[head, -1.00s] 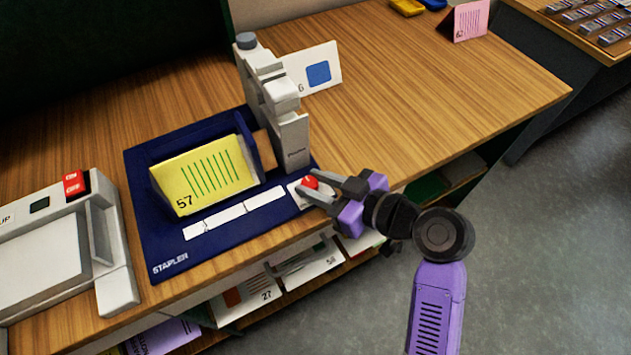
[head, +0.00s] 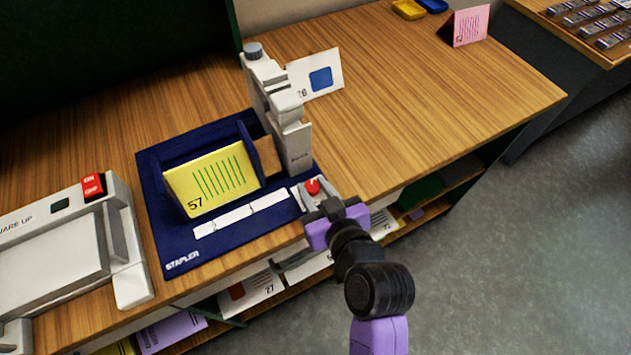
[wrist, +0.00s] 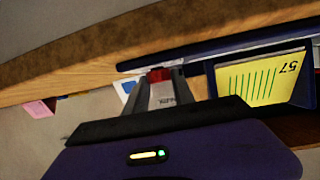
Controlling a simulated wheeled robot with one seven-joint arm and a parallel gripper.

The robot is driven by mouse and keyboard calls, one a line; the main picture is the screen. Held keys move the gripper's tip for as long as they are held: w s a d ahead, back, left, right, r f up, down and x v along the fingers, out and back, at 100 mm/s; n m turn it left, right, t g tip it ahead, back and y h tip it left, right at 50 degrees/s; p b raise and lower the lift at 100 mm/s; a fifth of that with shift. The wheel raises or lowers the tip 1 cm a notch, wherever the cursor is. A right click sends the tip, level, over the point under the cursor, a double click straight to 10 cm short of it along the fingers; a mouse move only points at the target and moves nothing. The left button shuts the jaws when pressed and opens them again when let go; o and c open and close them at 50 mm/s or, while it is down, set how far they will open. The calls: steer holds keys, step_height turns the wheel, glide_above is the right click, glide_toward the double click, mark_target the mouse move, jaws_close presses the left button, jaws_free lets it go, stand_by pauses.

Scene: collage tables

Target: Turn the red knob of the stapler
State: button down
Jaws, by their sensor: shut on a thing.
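The stapler is a dark blue base (head: 180,238) with a grey upright press (head: 290,140) at its right rear. Its red knob (head: 313,186) sits at the base's front right corner. My gripper (head: 312,190) reaches the knob from the front, with a finger on either side, and is shut on it. The wrist view shows the red knob (wrist: 158,74) between the two grey fingertips (wrist: 159,78). A yellow card marked 57 (head: 212,182) stands in the stapler's tray and also shows in the wrist view (wrist: 262,80).
A grey machine with a red switch (head: 93,186) stands at the left. A white card with a blue square (head: 321,77) is behind the press. A pink card (head: 470,26) stands farther back. The tabletop to the right is clear. Shelves with cards lie below.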

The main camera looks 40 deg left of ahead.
steer(key=shift+m+t+h, duration=0.4)
steer(key=c, duration=1.1)
jaws_free()
steer(key=shift+o, duration=0.2)
steer(key=shift+d, duration=0.1)
steer(key=v, duration=0.7)
steer(key=shift+s+d+b, duration=0.15)
steer(key=shift+d+b, duration=0.15)
steer(key=shift+b, duration=0.1)
steer(key=shift+r, duration=0.15)
